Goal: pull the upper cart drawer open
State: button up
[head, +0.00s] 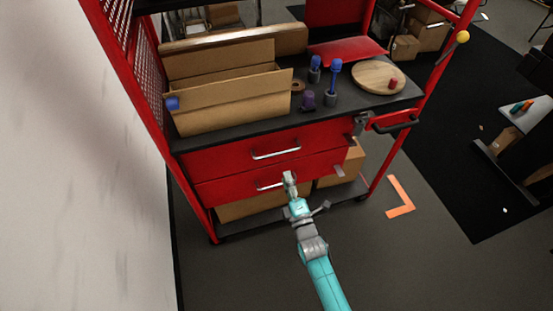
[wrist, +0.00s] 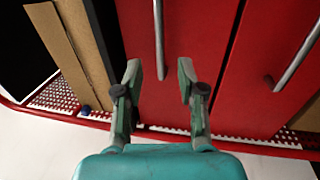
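The red cart's upper drawer (head: 230,156) is shut, with a silver bar handle (head: 276,153) across its front. The lower drawer (head: 225,189) is just below it, with its own handle (head: 268,187) partly hidden by my gripper. My gripper (head: 289,177) is in front of the drawers. In the wrist view the cart lies on its side, with the upper drawer (wrist: 195,40) left of the lower one (wrist: 255,70). There my open gripper (wrist: 160,75) has one finger on each side of the upper handle's (wrist: 158,40) near end. Nothing is between the fingers; the gap in depth is unclear.
An open cardboard box (head: 225,105), a round wooden board (head: 378,78) and blue-handled tools (head: 333,80) stand on the cart top. Boxes sit on the shelf below. A white wall (head: 80,170) is close at left.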

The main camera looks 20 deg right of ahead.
aim_at(278, 154)
jog(key=w, duration=0.3)
jog(key=w+r, duration=0.1)
jog(key=w, duration=0.3)
jog(key=w+r, duration=0.1)
jog(key=w, duration=0.2)
jog(key=shift+w, duration=0.15)
grip_shut()
